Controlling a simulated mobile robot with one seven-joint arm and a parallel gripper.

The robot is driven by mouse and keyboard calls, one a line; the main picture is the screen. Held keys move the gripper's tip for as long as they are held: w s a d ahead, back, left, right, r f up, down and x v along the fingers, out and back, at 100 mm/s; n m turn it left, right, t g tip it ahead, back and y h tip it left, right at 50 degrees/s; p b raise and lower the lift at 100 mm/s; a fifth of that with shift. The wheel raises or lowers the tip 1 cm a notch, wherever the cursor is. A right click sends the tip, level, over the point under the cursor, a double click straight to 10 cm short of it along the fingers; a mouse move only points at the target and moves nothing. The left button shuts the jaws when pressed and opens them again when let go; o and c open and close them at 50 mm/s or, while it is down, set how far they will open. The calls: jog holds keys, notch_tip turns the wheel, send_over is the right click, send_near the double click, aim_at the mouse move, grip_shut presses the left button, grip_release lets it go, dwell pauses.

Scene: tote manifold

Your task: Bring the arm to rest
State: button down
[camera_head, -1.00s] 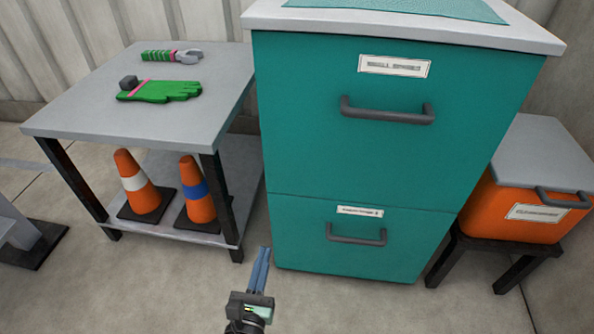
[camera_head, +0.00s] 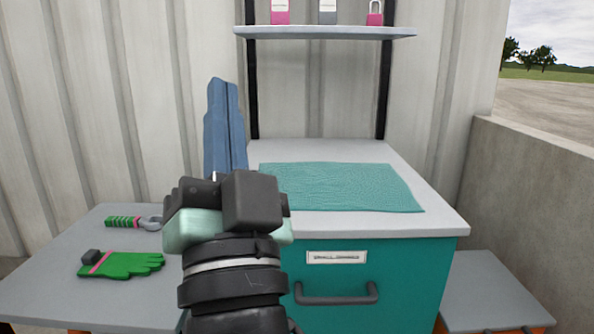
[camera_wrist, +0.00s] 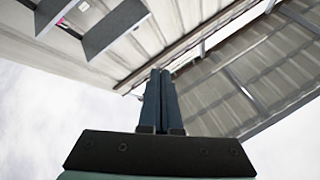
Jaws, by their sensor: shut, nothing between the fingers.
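My gripper (camera_head: 218,85) is raised in the head view, its blue-grey fingers pointing up in front of the corrugated wall. The fingers are together with nothing between them. In the wrist view my gripper (camera_wrist: 160,75) also shows shut and empty, pointing toward the roof and sky. My dark wrist covers part of the grey table and the left edge of the teal cabinet in the head view.
A teal cabinet (camera_head: 400,270) with a teal mat (camera_head: 340,187) on top stands right of my arm. A wall shelf (camera_head: 325,33) holds several small items. A grey table (camera_head: 50,295) at left bears a green glove (camera_head: 125,264) and a green-handled tool (camera_head: 125,222). An orange bin's grey lid (camera_head: 495,290) is at lower right.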

jog(key=s+d+r+n+t+h+p, duration=0.1)
jog(key=s+d+r+n+h, duration=0.1)
jog(key=s+d+r+h, duration=0.3)
jog(key=s+d+r+n+t+p, duration=0.1)
jog(key=s+d+r+p, duration=0.15)
jog(key=r, duration=0.35)
notch_tip(320, 180, up, 37)
jog(key=a+p, duration=0.1)
jog(key=p, duration=3.5)
jog(key=shift+w+a+n, duration=0.15)
jog(key=shift+n, duration=0.15)
jog(key=shift+f, duration=0.1)
